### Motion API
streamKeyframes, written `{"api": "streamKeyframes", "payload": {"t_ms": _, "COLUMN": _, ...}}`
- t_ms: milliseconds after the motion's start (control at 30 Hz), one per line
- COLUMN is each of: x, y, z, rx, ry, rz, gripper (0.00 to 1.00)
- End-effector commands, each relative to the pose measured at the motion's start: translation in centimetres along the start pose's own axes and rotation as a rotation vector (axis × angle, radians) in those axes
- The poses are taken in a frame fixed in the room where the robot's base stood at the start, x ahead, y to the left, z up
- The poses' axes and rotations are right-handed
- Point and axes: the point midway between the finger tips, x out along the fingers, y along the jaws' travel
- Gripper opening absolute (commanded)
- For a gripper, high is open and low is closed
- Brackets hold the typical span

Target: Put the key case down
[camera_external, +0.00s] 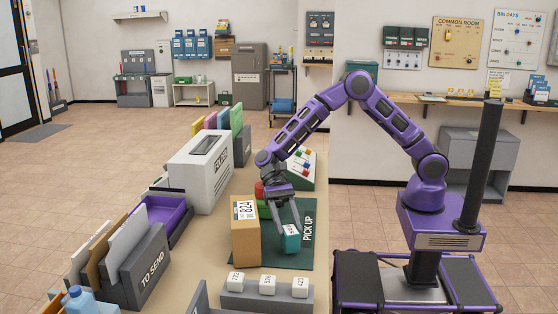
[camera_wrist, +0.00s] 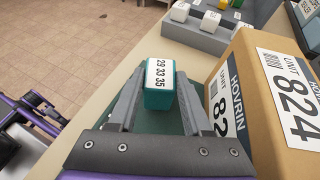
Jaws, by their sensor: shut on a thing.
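The key case is most likely the small teal box (camera_external: 291,241) with a white label, which in the wrist view (camera_wrist: 158,99) reads "29 33 35". My gripper (camera_external: 285,224) is shut on it, one finger on each side. The case is over or on the dark green "PICK UP" mat (camera_external: 298,259); I cannot tell whether its underside touches the mat. The mat also shows in the wrist view between my fingers, partly hidden by them.
A cardboard box (camera_external: 245,231) marked 824 stands close beside the case. A grey rack (camera_external: 265,297) with numbered white blocks is at the near end. A white machine (camera_external: 200,170) and a "TO SEND" holder (camera_external: 150,270) are to the left. The mat's right part is clear.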

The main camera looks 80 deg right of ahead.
Motion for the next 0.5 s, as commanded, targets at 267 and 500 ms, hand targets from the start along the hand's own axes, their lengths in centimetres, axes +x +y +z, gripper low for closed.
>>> {"api": "streamKeyframes", "payload": {"t_ms": 267, "x": 0.34, "y": -0.03, "z": -0.70, "rx": 0.000, "ry": 0.000, "rz": -0.001, "gripper": 0.00}}
{"api": "streamKeyframes", "payload": {"t_ms": 500, "x": 0.47, "y": -0.02, "z": -1.01, "rx": 0.000, "ry": 0.001, "rz": -0.001, "gripper": 0.64}}
